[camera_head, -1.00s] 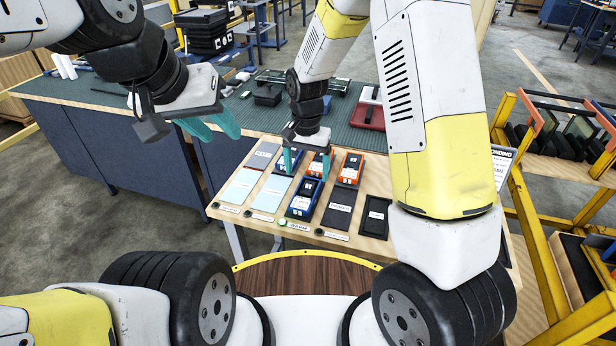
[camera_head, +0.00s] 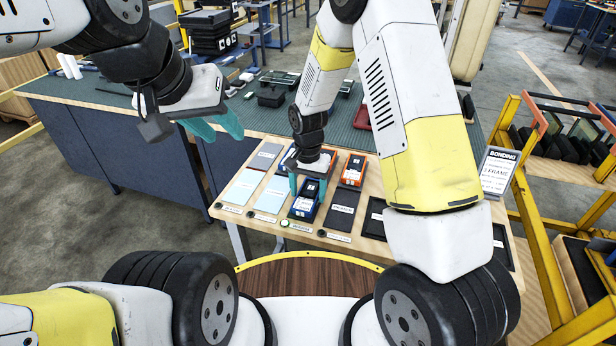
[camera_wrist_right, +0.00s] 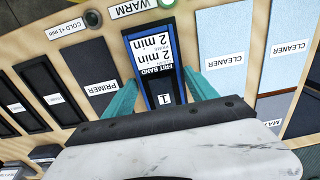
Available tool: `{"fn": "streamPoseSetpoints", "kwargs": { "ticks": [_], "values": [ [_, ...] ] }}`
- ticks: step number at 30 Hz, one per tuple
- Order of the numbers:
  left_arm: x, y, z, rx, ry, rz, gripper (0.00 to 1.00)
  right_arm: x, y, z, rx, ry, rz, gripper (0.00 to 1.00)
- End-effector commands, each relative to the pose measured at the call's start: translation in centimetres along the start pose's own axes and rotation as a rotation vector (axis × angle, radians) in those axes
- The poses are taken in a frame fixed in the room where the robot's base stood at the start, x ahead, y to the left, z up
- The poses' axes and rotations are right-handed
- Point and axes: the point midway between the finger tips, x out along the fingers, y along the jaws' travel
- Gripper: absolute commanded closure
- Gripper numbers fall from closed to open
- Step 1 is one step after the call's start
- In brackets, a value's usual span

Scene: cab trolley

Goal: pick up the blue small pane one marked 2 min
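A blue-framed pane with a dark middle and white labels (camera_head: 304,208) lies in the front row of the table. In the right wrist view this blue pane (camera_wrist_right: 152,60) reads "2 min", "FRIT BAND" and "1", beside the "WARM" label. My right gripper (camera_head: 307,187) is over its far end. In the right wrist view its teal fingers (camera_wrist_right: 160,77) are apart, one on each side of the pane; contact cannot be told. Another blue pane (camera_head: 284,160) behind is mostly hidden by the gripper. My left gripper (camera_head: 213,124) is open and empty at the left, away from the panes.
An orange pane (camera_head: 353,168) lies behind right. Light blue cleaner pads (camera_head: 272,194) lie left of the blue pane, and a dark primer pad (camera_head: 341,217) lies right. A green button (camera_head: 285,223) is at the front edge. A "BONDING" sign (camera_head: 497,172) stands right.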

Motion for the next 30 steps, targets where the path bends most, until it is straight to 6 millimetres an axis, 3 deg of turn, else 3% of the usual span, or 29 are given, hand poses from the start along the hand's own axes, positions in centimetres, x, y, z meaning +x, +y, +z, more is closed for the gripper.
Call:
{"fn": "streamPoseSetpoints", "kwargs": {
  "ticks": [1, 9, 20, 30],
  "values": [
    [0.0, 0.0, 0.0, 0.0, 0.0, 0.0, 0.64, 0.0, 0.0, 0.0, 0.0, 0.0, 0.0, 0.46],
    [0.0, 0.0, 0.0, 0.0, 0.0, 0.0, 0.64, -0.1, 0.0, 0.0, 0.0, 0.001, 0.0, 0.99],
    [0.0, 0.0, 0.0, 0.0, 0.0, 0.0, 0.64, -0.4, 0.1, -0.2, 0.001, 0.001, -0.001, 1.0],
    [0.0, 0.0, 0.0, 0.0, 0.0, 0.0, 0.64, -2.8, 0.8, -1.0, 0.001, 0.002, -0.001, 1.0]
  ]
}}
